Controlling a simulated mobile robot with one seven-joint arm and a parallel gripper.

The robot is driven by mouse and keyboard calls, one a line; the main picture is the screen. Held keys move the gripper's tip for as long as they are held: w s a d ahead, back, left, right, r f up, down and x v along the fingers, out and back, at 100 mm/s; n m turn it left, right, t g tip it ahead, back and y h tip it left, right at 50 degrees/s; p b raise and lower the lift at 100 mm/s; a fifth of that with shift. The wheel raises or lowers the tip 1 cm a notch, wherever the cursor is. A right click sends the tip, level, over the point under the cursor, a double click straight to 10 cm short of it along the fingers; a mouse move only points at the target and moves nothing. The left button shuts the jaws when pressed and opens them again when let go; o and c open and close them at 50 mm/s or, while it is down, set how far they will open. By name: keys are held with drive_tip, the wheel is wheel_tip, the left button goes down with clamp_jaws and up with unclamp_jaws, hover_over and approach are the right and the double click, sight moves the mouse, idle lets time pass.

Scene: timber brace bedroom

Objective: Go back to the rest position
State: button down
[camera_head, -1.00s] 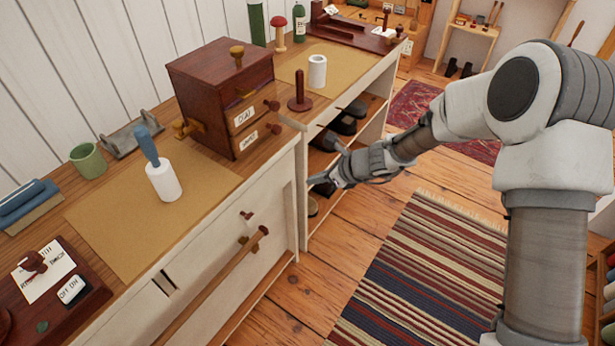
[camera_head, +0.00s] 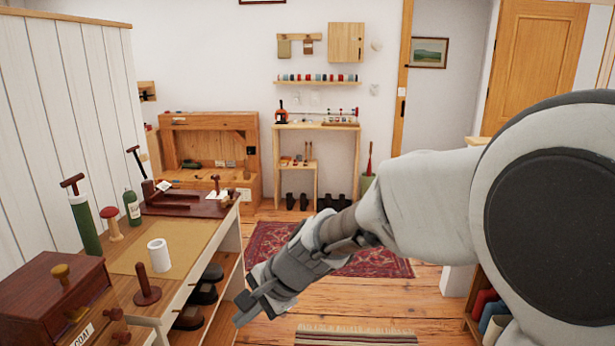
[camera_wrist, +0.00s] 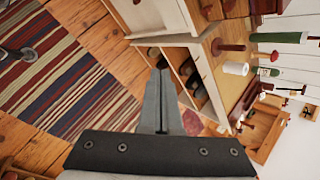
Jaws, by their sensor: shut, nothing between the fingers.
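My gripper (camera_head: 243,311) hangs over the floor to the right of the long workbench in the head view, with nothing in it. In the wrist view its two fingers (camera_wrist: 161,75) lie together, shut and empty. They point toward the open shelves under the bench but appear apart from them. My arm reaches in from the right side of the head view.
The workbench (camera_head: 190,262) carries a dark wooden drawer box (camera_head: 45,290), a white cup (camera_head: 159,255), a wooden peg stand (camera_head: 147,288) and green bottles. Dark shoes (camera_head: 205,290) sit on its shelves. A red rug (camera_head: 385,265) and a striped rug (camera_head: 355,337) lie on open floor.

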drive_tip(key=s+d+r+n+t+h+p, duration=0.1)
drive_tip(key=s+d+r+n+h+p, duration=0.1)
drive_tip(key=d, duration=0.6)
drive_tip(key=s+d+r+n+t+h+p, duration=0.1)
drive_tip(key=s+d+r+n+h+p, duration=0.1)
drive_tip(key=s+d+r+n, duration=0.2)
drive_tip(key=s+d+r+n+t+h+p, duration=0.1)
drive_tip(key=s+d+r+n+h, duration=0.1)
drive_tip(key=s+d+r, duration=0.6)
drive_tip(key=s+d, duration=0.2)
drive_tip(key=d, duration=0.3)
drive_tip(key=shift+s+r+n+h+p, duration=0.15)
drive_tip(key=shift+r+n+h+p, duration=0.1)
drive_tip(key=shift+n+h+p, duration=0.15)
